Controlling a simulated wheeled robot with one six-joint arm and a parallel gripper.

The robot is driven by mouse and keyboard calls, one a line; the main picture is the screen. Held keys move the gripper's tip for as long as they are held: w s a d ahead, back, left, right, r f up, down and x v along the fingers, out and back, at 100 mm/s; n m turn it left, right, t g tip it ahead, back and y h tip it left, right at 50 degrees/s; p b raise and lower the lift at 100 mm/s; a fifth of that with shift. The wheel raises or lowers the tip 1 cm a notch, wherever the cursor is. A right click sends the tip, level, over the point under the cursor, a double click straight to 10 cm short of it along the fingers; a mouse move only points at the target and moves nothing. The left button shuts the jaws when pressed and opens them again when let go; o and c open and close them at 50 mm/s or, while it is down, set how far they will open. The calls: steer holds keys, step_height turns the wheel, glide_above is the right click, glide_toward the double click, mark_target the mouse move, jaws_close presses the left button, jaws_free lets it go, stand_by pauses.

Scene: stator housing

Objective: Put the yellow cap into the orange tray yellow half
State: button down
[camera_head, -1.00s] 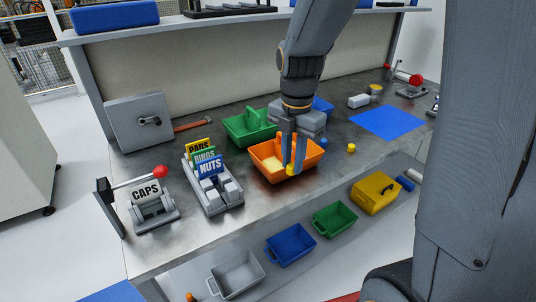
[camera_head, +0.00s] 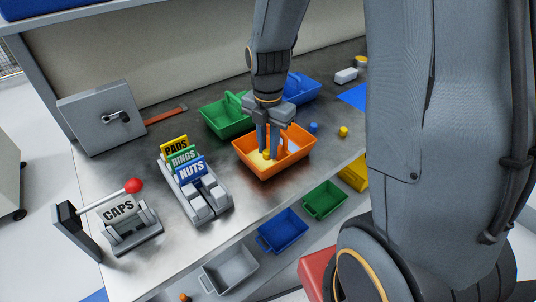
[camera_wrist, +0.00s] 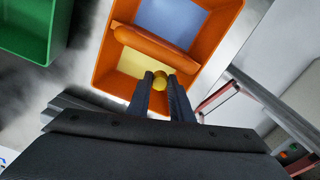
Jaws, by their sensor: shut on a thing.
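The orange tray (camera_head: 282,168) stands on the metal bench, with a handle bar between its two halves. Its yellow half (camera_wrist: 131,63) is nearer my gripper in the wrist view, and its pale blue half (camera_wrist: 172,18) lies beyond the bar. My gripper (camera_head: 267,153) points down over the yellow half, its fingers shut on a yellow cap (camera_wrist: 160,80). I cannot tell whether the cap touches the tray floor.
A blue cap (camera_head: 313,128) and another yellow cap (camera_head: 343,132) stand right of the tray. A green tray (camera_head: 226,122) and a blue tray (camera_head: 302,92) are behind. A rack of labelled signs (camera_head: 196,190) stands left. More bins sit on the lower shelf.

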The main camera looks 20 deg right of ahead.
mark_target(268, 150)
steer(key=shift+f+p, duration=0.3)
steer(key=shift+f, duration=1.55)
steer(key=shift+f, duration=0.1)
steer(key=c, duration=1.9)
jaws_free()
steer(key=shift+o, duration=0.2)
